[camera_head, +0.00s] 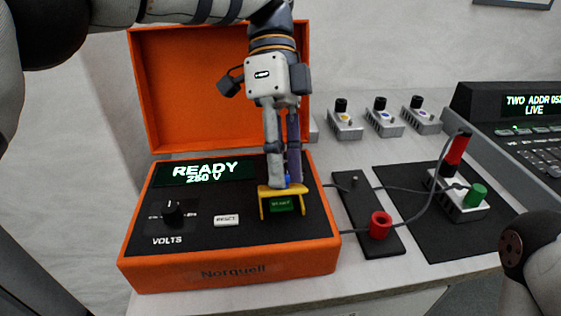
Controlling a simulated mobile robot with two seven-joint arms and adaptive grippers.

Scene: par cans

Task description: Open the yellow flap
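The yellow flap (283,191) is on the black panel of an orange case (230,283), right of its middle. Its yellow edge stands above the green START button (282,205), whose front shows below it. My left gripper (285,181) points down from above, with its fingers close together and their tips right at the back of the flap. A bit of blue shows at the tips. I see nothing clearly held, and the tips hide part of the flap, so contact is unclear. My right gripper is out of view.
The case's lid (215,95) stands open behind. The panel has a VOLTS knob (172,210), a RESET button (227,220) and a display (205,172) reading READY 250 V. Cables run right to a red plug (380,225) and a small box (458,208) with red and green plugs.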

